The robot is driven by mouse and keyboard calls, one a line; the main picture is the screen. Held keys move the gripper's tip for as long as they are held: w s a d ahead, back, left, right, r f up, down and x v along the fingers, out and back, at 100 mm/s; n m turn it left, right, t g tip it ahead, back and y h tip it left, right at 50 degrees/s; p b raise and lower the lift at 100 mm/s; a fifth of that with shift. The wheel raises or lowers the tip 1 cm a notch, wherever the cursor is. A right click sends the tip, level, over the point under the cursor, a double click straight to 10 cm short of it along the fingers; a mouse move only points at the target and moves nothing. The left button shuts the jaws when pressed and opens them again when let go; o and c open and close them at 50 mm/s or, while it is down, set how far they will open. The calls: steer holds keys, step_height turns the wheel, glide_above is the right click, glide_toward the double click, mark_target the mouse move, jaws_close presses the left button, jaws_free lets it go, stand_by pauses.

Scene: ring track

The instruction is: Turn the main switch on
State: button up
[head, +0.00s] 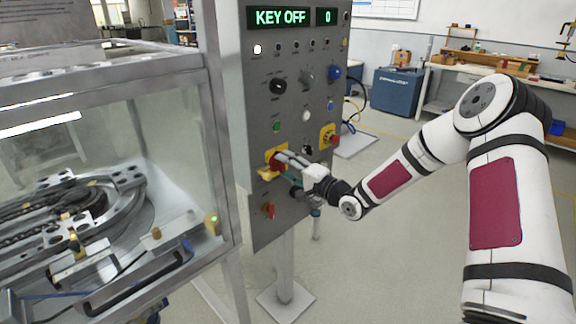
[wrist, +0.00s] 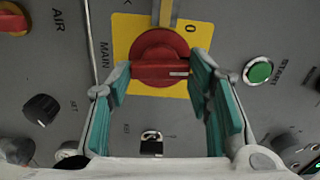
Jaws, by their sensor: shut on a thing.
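The main switch (wrist: 158,58) is a red rotary knob on a yellow plate (wrist: 124,38), with "MAIN" beside it and a "0" on the plate. Its red grip bar lies crosswise in the wrist view, with a pale mark toward the right end. My gripper (wrist: 161,78) is shut on the knob, one teal-padded finger at each end of the bar. In the head view my gripper (head: 284,160) reaches the grey control panel (head: 250,110) from the right and covers most of the switch. The panel's display (head: 280,17) reads "KEY OFF" and a smaller one (head: 327,16) reads "0".
A green button (wrist: 258,70), a black knob (wrist: 41,109) and a small key-type switch (wrist: 151,143) sit close around my fingers. A glass-walled machine (head: 170,140) stands left of the panel. The floor to the right of the panel is mostly clear.

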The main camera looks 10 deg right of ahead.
steer(key=shift+m, duration=0.7)
steer(key=o, duration=1.1)
steer(key=shift+o, duration=0.2)
steer(key=shift+d, duration=0.1)
steer(key=v, duration=1.2)
